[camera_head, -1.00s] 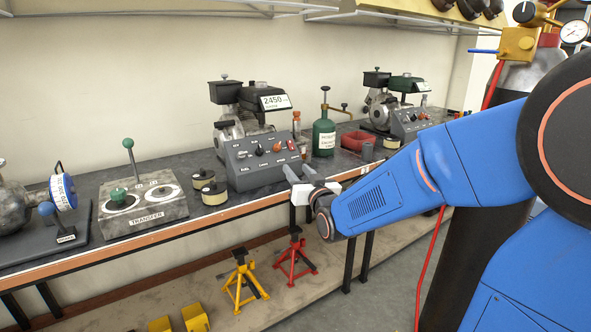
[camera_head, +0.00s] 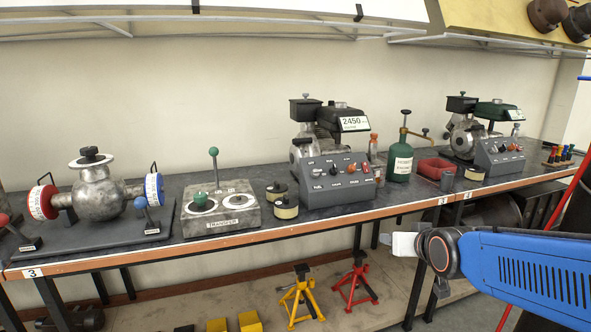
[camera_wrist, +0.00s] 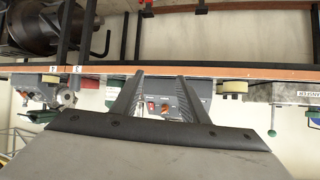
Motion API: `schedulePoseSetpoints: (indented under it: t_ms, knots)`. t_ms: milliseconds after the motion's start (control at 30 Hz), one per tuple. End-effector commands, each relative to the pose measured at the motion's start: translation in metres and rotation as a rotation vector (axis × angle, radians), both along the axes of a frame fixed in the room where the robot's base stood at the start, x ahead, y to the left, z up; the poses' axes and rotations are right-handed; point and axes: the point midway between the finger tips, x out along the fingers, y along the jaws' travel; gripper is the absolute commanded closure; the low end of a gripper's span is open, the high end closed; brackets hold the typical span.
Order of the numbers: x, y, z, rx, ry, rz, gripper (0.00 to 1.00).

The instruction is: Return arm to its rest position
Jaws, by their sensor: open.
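My blue arm comes in from the right in the head view, nearly level, in front of the bench (camera_head: 290,229). My gripper (camera_wrist: 159,75) shows in the wrist view with its two dark fingers apart and nothing held between them. In the head view only a pale part of my gripper (camera_head: 404,245) shows at the arm's end, below and in front of the bench edge; the fingers cannot be made out there. The wrist view shows the bench edge (camera_wrist: 230,72) beyond the fingertips and a control panel (camera_wrist: 160,105) behind the fingers.
Yellow (camera_head: 301,297) and red (camera_head: 356,284) stands are below. A metal sphere fixture (camera_head: 99,199) sits at left.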

Motion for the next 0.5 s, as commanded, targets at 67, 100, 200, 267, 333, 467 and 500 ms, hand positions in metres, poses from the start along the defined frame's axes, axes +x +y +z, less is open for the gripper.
schedulePoseSetpoints:
  t_ms: [67, 100, 200, 267, 333, 467, 500]
  knots:
    - [-0.029, -0.005, -0.006, -0.011, 0.075, -0.003, 0.59]
    - [-0.044, -0.007, -0.01, -0.017, 0.117, -0.003, 0.59]
    - [-0.082, -0.012, -0.021, -0.03, 0.222, -0.005, 0.59]
    - [-0.107, -0.015, -0.027, -0.037, 0.286, -0.006, 0.59]
    - [-0.136, -0.018, -0.034, -0.045, 0.361, -0.005, 0.59]
    - [-0.187, -0.022, -0.045, -0.055, 0.485, -0.004, 0.59]
    - [-0.201, -0.023, -0.047, -0.058, 0.515, -0.003, 0.59]
